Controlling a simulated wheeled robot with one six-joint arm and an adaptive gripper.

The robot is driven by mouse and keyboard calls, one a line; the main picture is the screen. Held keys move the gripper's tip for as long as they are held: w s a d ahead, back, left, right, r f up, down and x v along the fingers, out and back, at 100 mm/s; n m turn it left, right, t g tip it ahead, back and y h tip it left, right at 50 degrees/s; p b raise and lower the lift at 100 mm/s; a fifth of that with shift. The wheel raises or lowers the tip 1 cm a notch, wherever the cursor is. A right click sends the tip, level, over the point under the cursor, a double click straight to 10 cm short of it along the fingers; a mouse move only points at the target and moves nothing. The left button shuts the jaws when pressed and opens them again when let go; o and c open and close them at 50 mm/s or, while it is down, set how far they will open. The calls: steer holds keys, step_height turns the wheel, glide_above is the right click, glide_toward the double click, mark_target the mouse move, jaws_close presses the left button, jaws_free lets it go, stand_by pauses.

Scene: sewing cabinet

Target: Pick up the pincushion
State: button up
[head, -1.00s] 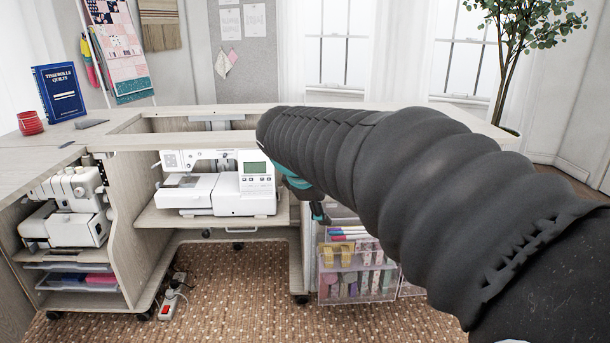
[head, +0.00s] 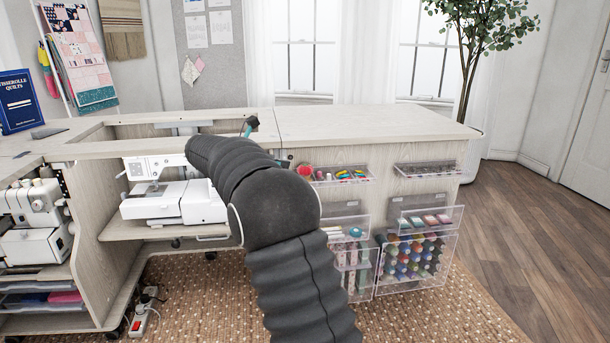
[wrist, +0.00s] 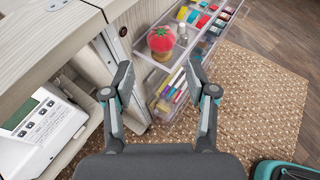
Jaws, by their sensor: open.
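The pincushion (wrist: 161,40) is a red tomato shape with a green top. In the wrist view it sits in the upper clear tray at the cabinet's side, ahead of my open fingers and apart from them. In the head view the pincushion (head: 305,171) shows as a small red shape at the tray's left end. My gripper (wrist: 160,88) is open and empty in the wrist view, its two fingers below the pincushion in the picture. In the head view my black arm hides most of the gripper; only a small teal and black part (head: 249,127) shows above the cabinet edge.
The upper clear tray (head: 340,181) also holds small colourful items. Lower clear bins (head: 405,280) hold thread spools. A white sewing machine (head: 175,203) stands on a shelf to the left. The cabinet top (head: 370,122) at right is bare.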

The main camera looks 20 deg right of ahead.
steer(key=shift+f+b+x, duration=0.15)
steer(key=shift+b+x, duration=0.1)
steer(key=shift+x, duration=1.8)
steer(key=shift+f+b+x, duration=0.15)
steer(key=shift+b+x, duration=0.05)
steer(key=shift+x, duration=1.85)
steer(key=shift+f+b+x, duration=0.2)
steer(key=shift+b+x, duration=0.05)
steer(key=shift+x, duration=1.85)
steer(key=shift+s+a, duration=0.2)
steer(key=c, duration=0.8)
steer(key=shift+r, duration=0.1)
